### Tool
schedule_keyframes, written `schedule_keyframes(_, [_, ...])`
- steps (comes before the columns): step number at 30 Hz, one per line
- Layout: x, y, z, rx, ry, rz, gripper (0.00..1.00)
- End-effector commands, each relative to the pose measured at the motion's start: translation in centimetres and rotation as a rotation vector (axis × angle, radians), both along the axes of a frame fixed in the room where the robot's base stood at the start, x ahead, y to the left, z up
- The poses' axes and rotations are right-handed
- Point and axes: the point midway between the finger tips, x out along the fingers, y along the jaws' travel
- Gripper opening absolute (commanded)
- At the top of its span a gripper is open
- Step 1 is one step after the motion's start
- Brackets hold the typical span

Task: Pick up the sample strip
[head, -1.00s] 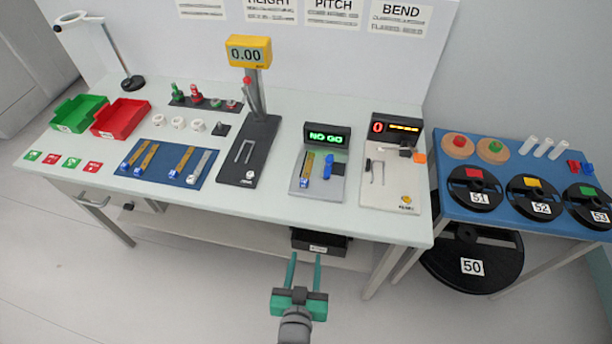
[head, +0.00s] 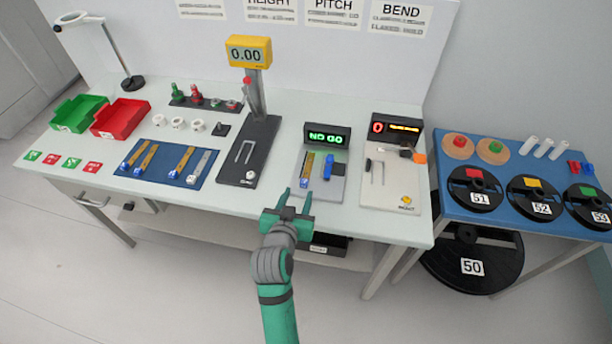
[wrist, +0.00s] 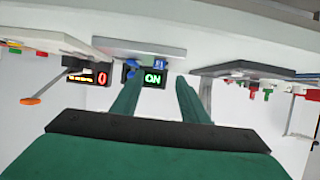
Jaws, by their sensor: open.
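A brass-coloured strip with a blue end (head: 307,164) lies on the grey plate of the gauge (head: 335,180) whose display reads NO GO. I cannot tell which one is the sample strip by any label. My gripper (head: 297,194) is open and empty at the table's front edge, just in front of the NO GO gauge and apart from the strip. In the wrist view my two fingers (wrist: 158,82) stand apart with nothing between them.
A black height gauge (head: 262,150) stands left of the NO GO gauge, and a bend gauge (head: 398,190) stands right of it. Green and red trays (head: 122,132) sit at the left. A blue side table (head: 460,205) with spools is at the right. A dark bin is under the table.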

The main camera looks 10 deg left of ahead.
Motion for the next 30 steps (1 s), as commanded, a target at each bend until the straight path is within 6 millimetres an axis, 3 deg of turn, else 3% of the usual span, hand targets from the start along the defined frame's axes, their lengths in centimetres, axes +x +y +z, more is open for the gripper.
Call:
schedule_keyframes(8, [2.0, 0.0, -0.8, 0.000, -0.001, 0.001, 0.41])
schedule_keyframes(18, [5.9, -0.1, -2.4, 0.001, -0.001, 0.001, 0.41])
schedule_keyframes(28, [6.4, -0.1, -2.7, 0.000, 0.000, 0.001, 0.41])
schedule_keyframes(30, [6.4, -0.1, -2.7, 0.000, 0.000, 0.001, 0.24])
